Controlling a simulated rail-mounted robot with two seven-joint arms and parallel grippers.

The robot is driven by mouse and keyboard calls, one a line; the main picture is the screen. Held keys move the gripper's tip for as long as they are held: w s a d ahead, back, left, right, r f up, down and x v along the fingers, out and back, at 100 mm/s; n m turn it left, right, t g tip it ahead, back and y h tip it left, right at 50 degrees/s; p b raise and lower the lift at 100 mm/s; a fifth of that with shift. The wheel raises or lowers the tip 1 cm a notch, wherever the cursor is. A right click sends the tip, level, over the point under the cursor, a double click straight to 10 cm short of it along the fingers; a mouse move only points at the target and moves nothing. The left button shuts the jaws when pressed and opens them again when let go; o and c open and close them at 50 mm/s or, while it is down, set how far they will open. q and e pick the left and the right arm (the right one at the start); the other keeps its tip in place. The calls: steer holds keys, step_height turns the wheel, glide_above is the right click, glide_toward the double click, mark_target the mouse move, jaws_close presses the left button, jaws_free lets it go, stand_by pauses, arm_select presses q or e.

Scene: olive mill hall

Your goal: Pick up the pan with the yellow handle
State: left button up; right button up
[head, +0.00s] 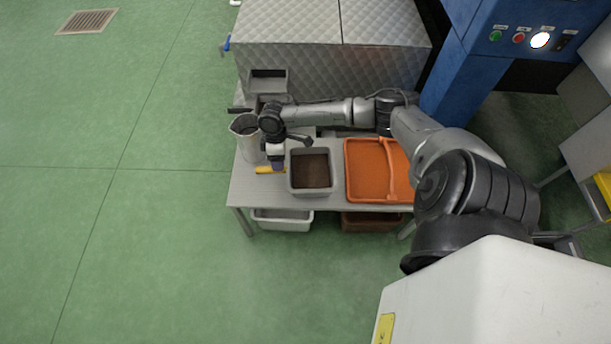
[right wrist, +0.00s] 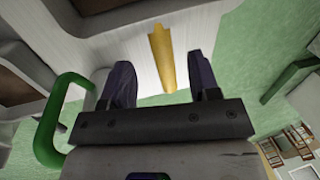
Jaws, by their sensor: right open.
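The yellow handle of the pan (head: 264,170) shows near the front left part of the grey table, just left of a grey bin. I cannot make out the pan's body. In the right wrist view the yellow handle (right wrist: 161,50) lies beyond the fingertips, lined up with the gap between them. My right gripper (head: 278,166) is above the table beside the handle, pointing down and partly covering that spot. In the right wrist view its two dark fingers (right wrist: 161,78) are apart with nothing between them. My left gripper is not in view.
The grey bin with brown contents (head: 311,192) stands close to the right of the gripper. An orange tray (head: 365,170) is farther right. A tall metal jug (head: 247,145) stands behind left. A quilted metal machine (head: 300,75) backs the table (head: 243,190). The green floor in front is clear.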

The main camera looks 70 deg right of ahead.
mark_target(294, 172)
steer(key=shift+a+f+b, duration=0.15)
steer(key=shift+f+b, duration=0.7)
steer(key=shift+f, duration=0.1)
steer(key=f+b, duration=0.2)
steer(key=a+f+b, duration=0.1)
steer(key=shift+s+f, duration=0.25)
steer(key=shift+s, duration=0.05)
steer(key=shift+d+r, duration=0.1)
steer(key=shift+c, duration=0.6)
jaws_close()
steer(key=shift+w, duration=0.1)
